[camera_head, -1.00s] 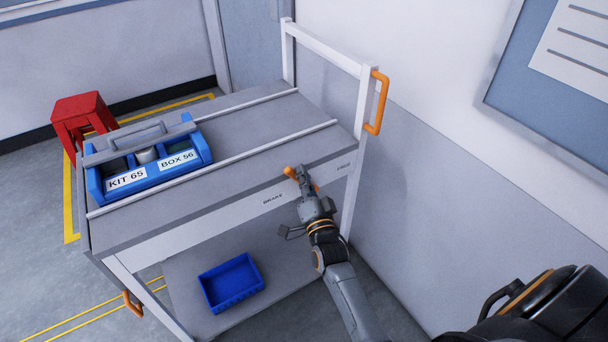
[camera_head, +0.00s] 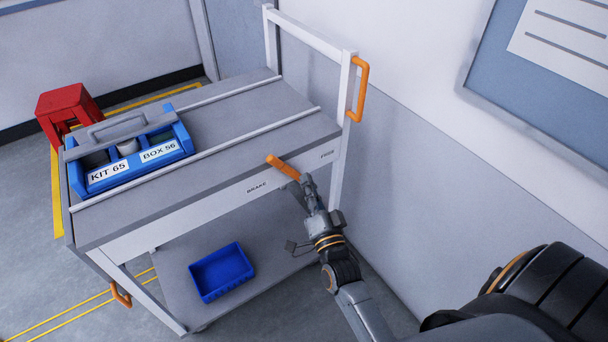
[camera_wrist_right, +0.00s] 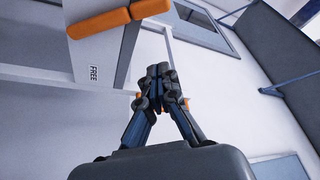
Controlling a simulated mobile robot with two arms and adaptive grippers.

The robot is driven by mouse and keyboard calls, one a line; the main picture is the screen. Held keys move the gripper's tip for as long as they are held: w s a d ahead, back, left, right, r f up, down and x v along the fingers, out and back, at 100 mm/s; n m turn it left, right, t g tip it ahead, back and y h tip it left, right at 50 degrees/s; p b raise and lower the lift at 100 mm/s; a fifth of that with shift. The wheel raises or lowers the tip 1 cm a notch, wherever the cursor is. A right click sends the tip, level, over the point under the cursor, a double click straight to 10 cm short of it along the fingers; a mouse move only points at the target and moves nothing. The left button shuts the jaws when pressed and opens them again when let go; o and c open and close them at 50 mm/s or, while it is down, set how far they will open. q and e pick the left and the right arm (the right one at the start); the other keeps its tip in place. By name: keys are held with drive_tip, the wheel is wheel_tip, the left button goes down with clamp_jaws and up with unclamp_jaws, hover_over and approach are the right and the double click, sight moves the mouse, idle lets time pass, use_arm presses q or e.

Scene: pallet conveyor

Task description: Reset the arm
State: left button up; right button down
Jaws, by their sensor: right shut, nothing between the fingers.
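My right gripper (camera_head: 308,184) is shut and empty, just in front of the cart's near side. An orange-handled lever (camera_head: 284,167) on that side lies just left of and above the fingertips, between the labels BRAKE (camera_head: 256,188) and FREE (camera_head: 327,154). Its handle tilts up to the left. In the right wrist view the closed fingers (camera_wrist_right: 160,75) hold nothing, and the orange handle (camera_wrist_right: 118,18) is above and to the left, apart from them. My left gripper is not in view.
The cart (camera_head: 235,116) carries a blue kit box (camera_head: 126,177) marked KIT 65 and BOX 56. A blue bin (camera_head: 222,271) is on its lower shelf. A red stool (camera_head: 68,106) stands behind left. The wall (camera_head: 430,175) is close on the right.

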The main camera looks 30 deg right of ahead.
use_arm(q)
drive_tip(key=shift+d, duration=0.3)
use_arm(e)
drive_tip(key=shift+a, duration=0.1)
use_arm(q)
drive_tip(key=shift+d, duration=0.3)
